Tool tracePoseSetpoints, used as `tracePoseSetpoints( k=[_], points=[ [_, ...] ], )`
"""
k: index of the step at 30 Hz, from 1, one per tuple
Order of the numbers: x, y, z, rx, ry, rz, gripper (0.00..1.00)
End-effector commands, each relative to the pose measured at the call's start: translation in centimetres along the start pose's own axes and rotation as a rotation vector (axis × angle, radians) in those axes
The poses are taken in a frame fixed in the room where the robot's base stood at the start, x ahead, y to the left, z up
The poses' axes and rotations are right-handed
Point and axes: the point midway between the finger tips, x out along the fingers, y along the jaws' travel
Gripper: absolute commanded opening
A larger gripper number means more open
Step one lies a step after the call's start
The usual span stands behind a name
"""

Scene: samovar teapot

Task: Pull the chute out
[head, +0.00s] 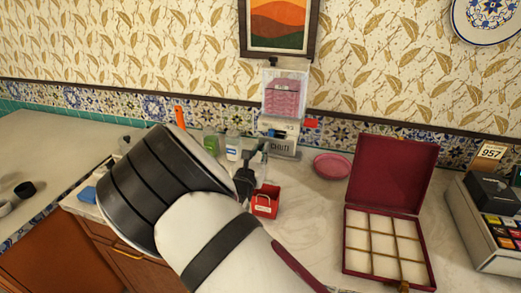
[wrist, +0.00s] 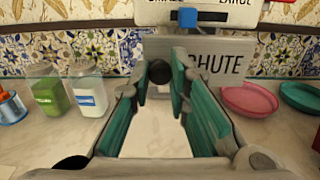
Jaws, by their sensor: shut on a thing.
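The chute (wrist: 215,68) is a grey panel with dark lettering at the base of a dispenser. In the head view the chute (head: 285,147) shows low on the dispenser (head: 285,95), which holds pink contents behind a clear front. A dark round knob (wrist: 158,72) sits at the panel's left part. My gripper (wrist: 166,75) has its teal-padded fingertips on either side of this knob and is shut on it. In the head view my gripper (head: 246,178) is dark and partly hidden by my arm, just in front of the dispenser.
Green (wrist: 50,92) and white (wrist: 88,92) jars stand left of the dispenser. A pink dish (head: 332,166) lies to its right. A small red box (head: 265,202) stands close to my gripper. An open maroon case (head: 427,235) with pale compartments is at right.

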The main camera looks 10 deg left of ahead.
Motion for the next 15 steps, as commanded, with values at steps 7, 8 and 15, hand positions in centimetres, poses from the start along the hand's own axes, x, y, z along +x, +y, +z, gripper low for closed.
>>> tracePoseSetpoints(
  k=[7,8,15],
  points=[
    [-5.8,0.0,0.3,-0.003,0.004,0.000,0.00],
    [-6.6,0.0,0.3,-0.003,0.004,0.001,0.00],
    [-11.7,0.0,0.2,-0.002,0.002,0.000,0.00]
  ],
)
